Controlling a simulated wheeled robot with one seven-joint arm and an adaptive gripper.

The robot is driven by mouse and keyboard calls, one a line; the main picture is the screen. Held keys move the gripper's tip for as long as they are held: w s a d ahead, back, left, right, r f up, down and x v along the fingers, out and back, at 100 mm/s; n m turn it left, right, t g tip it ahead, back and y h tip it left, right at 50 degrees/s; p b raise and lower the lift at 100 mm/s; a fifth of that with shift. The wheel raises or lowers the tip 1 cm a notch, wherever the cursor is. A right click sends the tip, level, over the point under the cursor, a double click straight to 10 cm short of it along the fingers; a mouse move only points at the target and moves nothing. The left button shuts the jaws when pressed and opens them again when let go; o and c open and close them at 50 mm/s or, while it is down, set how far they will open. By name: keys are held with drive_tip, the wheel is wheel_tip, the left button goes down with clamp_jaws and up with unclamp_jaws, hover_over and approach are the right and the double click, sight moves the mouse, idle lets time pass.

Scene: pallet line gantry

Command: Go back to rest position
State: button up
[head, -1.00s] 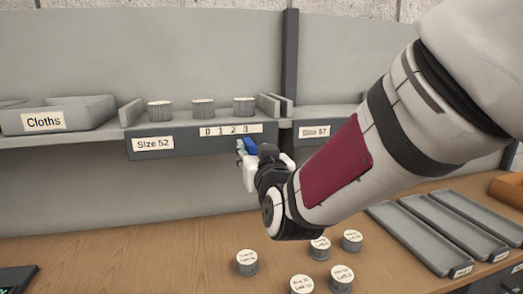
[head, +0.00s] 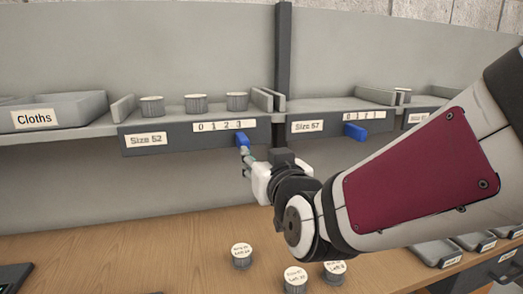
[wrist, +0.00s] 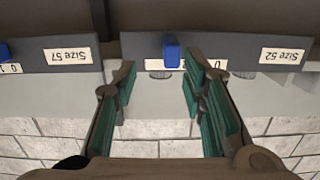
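My gripper (head: 246,162) is just below and in front of the blue slider (head: 242,140) on the Size 52 shelf front (head: 180,138). In the wrist view, which shows the labels upside down, the gripper (wrist: 161,65) has its green-padded fingers well apart with nothing between them. The blue slider (wrist: 171,48) stands beyond the fingertips, apart from them. In the head view the slider sits below the 3 of the 0 1 2 3 strip (head: 220,125).
Three ridged pots, one of them the middle pot (head: 196,103), stand on the Size 52 shelf. The Size 57 shelf front (head: 330,128) carries another blue slider (head: 355,132). Several pots, such as the left pot (head: 241,256), and grey trays (head: 437,252) are on the wooden table (head: 130,250).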

drive_tip(key=s+d+m+g+h+p, duration=0.1)
drive_tip(key=s+d+g, duration=0.3)
drive_tip(key=s, duration=0.6)
drive_tip(key=s+d+m+g+h+p, duration=0.1)
drive_tip(key=s+d+g+p, duration=0.3)
drive_tip(key=s+d, duration=0.5)
drive_tip(key=s+d+m+g+h+p, duration=0.1)
drive_tip(key=s+d+g+h+p, duration=0.1)
drive_tip(key=s+d, duration=0.4)
drive_tip(key=s+g+p, duration=0.1)
drive_tip(key=s+g, duration=0.1)
drive_tip(key=s, duration=0.3)
drive_tip(key=shift+s+d+h, duration=0.25)
drive_tip(key=shift+d+h, duration=0.05)
drive_tip(key=shift+d, duration=0.05)
